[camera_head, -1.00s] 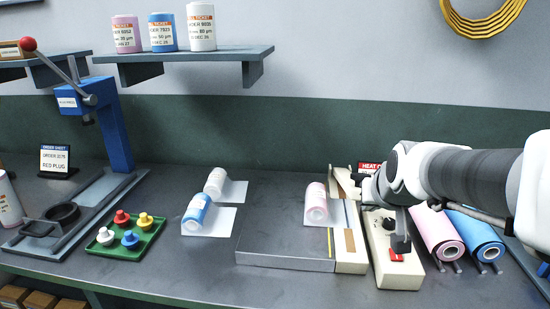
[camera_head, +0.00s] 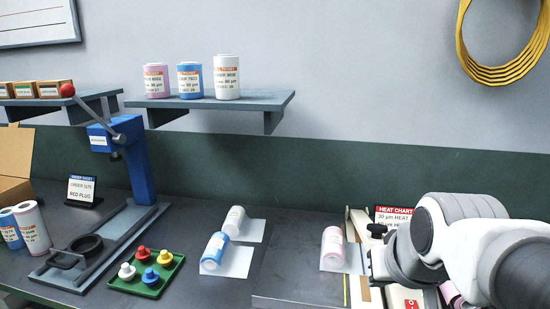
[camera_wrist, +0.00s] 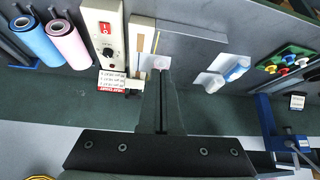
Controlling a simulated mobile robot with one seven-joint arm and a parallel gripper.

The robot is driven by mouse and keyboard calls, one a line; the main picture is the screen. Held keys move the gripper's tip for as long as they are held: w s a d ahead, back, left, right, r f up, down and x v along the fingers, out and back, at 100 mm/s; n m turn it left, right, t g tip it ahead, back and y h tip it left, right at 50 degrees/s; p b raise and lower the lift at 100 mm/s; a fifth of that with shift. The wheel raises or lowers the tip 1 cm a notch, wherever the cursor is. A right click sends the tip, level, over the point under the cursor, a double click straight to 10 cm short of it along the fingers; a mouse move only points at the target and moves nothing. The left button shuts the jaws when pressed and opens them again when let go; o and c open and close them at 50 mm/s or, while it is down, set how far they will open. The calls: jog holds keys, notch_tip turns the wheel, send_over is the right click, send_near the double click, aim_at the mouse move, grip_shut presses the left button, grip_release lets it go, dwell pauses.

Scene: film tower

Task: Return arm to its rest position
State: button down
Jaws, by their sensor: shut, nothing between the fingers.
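My arm reaches in from the right in the head view, partly in front of the heat sealer. My gripper (camera_wrist: 163,75) shows in the wrist view with its two fingers together and nothing between them. It is above the bench near the sealer, whose body with a red switch (camera_wrist: 105,32) is up and left of the fingers in that view. A pink-and-white roll (camera_head: 333,246) lies on a white sheet just left of the arm in the head view. My fingertips are hard to make out in the head view.
A heat chart (camera_head: 394,214) stands behind the arm. A blue press (camera_head: 137,165) and a green tray (camera_head: 148,276) of coloured plugs are at the left. A shelf (camera_head: 210,106) with rolls is on the wall.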

jog(key=s+a+r+n+g+p, duration=0.1)
jog(key=s+a+r+p, duration=0.1)
jog(key=s, duration=0.5)
jog(key=shift+a, duration=0.3)
